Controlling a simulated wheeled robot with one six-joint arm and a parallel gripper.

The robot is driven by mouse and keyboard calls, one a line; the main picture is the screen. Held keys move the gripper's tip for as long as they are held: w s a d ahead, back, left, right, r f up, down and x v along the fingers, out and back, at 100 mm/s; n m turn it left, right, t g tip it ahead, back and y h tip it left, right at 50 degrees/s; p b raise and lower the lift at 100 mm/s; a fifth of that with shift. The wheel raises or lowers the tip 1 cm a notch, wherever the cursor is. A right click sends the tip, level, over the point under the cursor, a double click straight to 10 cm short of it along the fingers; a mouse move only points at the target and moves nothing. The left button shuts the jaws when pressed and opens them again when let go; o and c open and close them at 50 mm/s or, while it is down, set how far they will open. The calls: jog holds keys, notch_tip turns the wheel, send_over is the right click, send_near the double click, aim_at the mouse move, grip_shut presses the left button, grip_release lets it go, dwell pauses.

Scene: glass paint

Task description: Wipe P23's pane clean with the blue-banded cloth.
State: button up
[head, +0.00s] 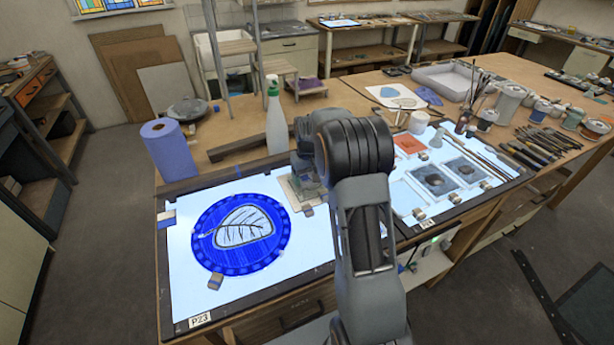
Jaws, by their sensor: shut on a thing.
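P23's pane (205,226) is a round blue piece with a pale leaf shape and dark veins in its middle. It lies on the lit white panel marked by the P23 label (200,320). My gripper (308,178) is at the panel's far right, to the right of the pane and apart from it. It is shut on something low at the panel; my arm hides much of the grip. A pale, square, cloth-like piece (296,199) shows under and beside the gripper. I cannot make out a blue band on it.
A white spray bottle (276,125) and a blue paper roll (168,150) stand behind the panel. A second lit panel on the right holds dark panes (433,181). Brushes and jars crowd the far right.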

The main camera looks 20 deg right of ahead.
jog(key=shift+s+d+f, duration=0.1)
jog(key=shift+s+d, duration=0.1)
jog(key=shift+d, duration=0.65)
jog(key=shift+s+d+r, duration=0.1)
jog(key=shift+s+d, duration=0.1)
jog(key=shift+d, duration=0.7)
jog(key=shift+s+d+f, duration=0.1)
jog(key=shift+s+d, duration=0.1)
jog(key=shift+d, duration=0.65)
jog(key=shift+w+a+r, duration=0.1)
jog(key=shift+a, duration=1.4)
jog(key=shift+w+a+r, duration=0.1)
jog(key=shift+a, duration=1.4)
jog(key=shift+r+p, duration=1.7)
jog(key=shift+r, duration=0.85)
jog(key=shift+s+d+f, duration=0.1)
jog(key=shift+d, duration=0.05)
